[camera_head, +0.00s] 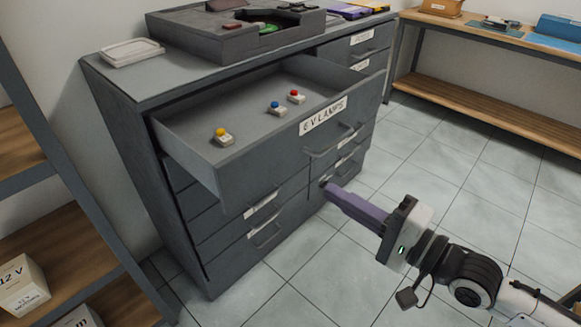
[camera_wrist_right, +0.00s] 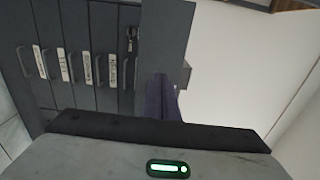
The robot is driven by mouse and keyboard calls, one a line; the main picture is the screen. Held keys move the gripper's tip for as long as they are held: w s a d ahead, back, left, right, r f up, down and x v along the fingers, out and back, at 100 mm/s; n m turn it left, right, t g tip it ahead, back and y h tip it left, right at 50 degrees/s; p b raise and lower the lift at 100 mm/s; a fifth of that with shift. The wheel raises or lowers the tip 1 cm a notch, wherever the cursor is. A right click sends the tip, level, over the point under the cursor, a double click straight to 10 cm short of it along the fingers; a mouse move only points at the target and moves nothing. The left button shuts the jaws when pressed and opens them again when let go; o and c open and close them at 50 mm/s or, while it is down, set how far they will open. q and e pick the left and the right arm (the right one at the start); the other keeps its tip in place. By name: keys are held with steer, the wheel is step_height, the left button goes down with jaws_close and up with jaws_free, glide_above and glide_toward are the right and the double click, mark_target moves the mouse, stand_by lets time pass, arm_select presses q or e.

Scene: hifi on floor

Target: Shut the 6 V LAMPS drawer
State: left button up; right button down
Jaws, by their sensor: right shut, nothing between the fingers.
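The 6 V LAMPS drawer (camera_head: 262,160) stands pulled well out of the grey cabinet, with its white label and bar handle on the front. Inside lie three small lamps: a yellow one (camera_head: 222,137), a blue one (camera_head: 277,108) and a red one (camera_head: 296,97). My right gripper (camera_head: 326,188) has purple fingers pressed together with nothing between them. Its tips are below and right of the drawer's handle in the head view; I cannot tell whether they touch the cabinet. The shut fingers (camera_wrist_right: 160,97) also show in the right wrist view. My left gripper is out of view.
Other labelled drawers of the cabinet (camera_head: 248,222) sit shut around and below. On its top stand a grey tray unit (camera_head: 235,38) and a white dish (camera_head: 131,52). A shelf with boxes (camera_head: 22,285) is at left, a wooden bench at back right. Tiled floor is clear.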

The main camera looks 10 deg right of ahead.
mark_target(278, 160)
steer(key=x, duration=1.2)
steer(key=shift+w+a, duration=0.1)
steer(key=shift+a, duration=0.05)
